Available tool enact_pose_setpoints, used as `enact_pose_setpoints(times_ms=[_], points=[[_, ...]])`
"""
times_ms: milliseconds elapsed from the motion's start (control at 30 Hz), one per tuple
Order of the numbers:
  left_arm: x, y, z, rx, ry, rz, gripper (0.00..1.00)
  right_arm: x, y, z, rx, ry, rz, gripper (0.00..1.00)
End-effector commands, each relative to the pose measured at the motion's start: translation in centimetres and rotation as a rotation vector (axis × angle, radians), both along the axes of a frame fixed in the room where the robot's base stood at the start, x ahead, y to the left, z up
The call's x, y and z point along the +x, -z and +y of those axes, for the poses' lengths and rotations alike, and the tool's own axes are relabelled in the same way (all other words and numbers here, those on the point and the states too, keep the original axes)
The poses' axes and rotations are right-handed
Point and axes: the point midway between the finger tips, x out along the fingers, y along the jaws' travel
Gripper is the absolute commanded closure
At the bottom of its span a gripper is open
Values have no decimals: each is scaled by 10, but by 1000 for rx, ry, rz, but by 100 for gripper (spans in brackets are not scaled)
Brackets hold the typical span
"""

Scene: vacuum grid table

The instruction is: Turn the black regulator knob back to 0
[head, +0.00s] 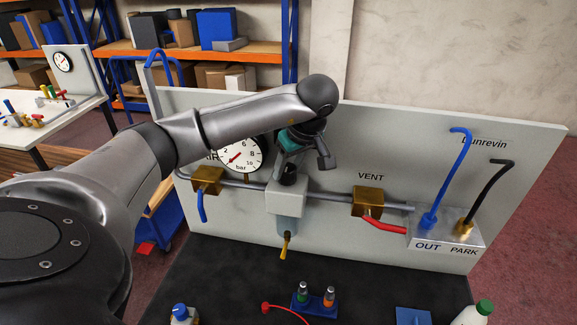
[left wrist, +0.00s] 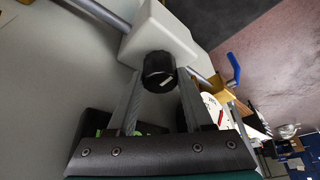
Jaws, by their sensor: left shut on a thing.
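The black regulator knob (head: 288,177) sits on top of the pale regulator block (head: 287,199) on the upright panel. In the left wrist view the knob (left wrist: 158,70) lies between the fingertips and shows a white mark on its face. My left gripper (head: 289,168) is shut on the knob; it also shows in the left wrist view (left wrist: 157,84). The pressure gauge (head: 240,154) is partly covered by my arm. Its red needle points to the lower left, below the 2. My right gripper is not in view.
Brass valves flank the regulator: one with a blue lever (head: 202,206) at left, one with a red lever (head: 384,224) under VENT. Blue and black hoses rise from the OUT/PARK block (head: 447,236). Bottles and small fittings stand on the dark table (head: 235,275).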

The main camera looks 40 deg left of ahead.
Motion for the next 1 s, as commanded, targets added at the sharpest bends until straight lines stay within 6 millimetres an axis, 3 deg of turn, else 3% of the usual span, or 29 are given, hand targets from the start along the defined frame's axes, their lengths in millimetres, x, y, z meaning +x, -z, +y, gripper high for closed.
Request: enact_pose_setpoints(times_ms=[300, 333, 433, 767, 1000], points=[[1, -2, 1, 2, -7, -6, 100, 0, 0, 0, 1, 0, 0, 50], [1, -2, 1, 2, -7, -6, 47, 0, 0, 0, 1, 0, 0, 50], [1, -1, 1, 1, -6, -4, 36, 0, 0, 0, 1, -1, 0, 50], [0, -2, 0, -1, -2, -2, 36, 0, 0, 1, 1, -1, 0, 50], [-2, -31, -12, -1, 0, -7, 36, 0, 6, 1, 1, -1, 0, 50]])
